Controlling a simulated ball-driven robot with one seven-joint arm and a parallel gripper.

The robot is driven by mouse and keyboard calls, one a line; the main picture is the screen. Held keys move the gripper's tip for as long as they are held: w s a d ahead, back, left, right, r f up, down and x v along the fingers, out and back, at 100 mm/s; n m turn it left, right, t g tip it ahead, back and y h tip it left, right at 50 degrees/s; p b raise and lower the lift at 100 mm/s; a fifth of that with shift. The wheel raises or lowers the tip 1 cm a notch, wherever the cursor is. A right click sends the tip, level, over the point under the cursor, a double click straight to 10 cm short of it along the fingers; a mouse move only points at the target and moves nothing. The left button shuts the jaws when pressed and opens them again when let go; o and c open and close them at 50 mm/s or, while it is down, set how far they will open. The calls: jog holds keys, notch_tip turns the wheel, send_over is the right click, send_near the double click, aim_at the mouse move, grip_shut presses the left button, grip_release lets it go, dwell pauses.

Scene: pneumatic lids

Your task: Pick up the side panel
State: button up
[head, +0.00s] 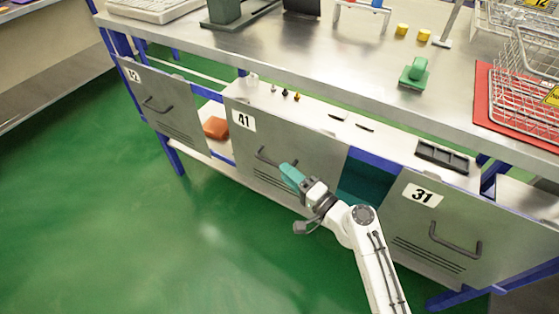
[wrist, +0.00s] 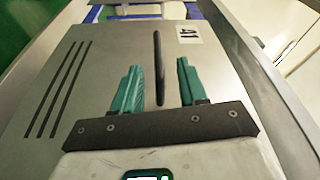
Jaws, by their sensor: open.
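The grey side panel labelled 41 (head: 318,158) stands upright under the bench in the head view and fills most of the wrist view (wrist: 110,60). Its dark bar handle (head: 262,155) shows in the wrist view too (wrist: 158,50). My gripper (head: 285,166) is at the handle's right part in the head view. In the wrist view its teal fingers (wrist: 158,66) are open, one on each side of the handle, with gaps to it. Similar panels with handles are labelled 12 (head: 165,112) on the left and 31 (head: 415,235) on the right.
The steel bench top (head: 290,55) lies above. Wire baskets and a red mat (head: 483,105) are at the right. The green floor (head: 90,200) in front is clear.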

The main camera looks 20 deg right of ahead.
aim_at(276, 164)
jog(key=shift+x, duration=2.7)
jog(key=shift+f, duration=0.1)
grip_shut()
jog(key=shift+w, duration=0.1)
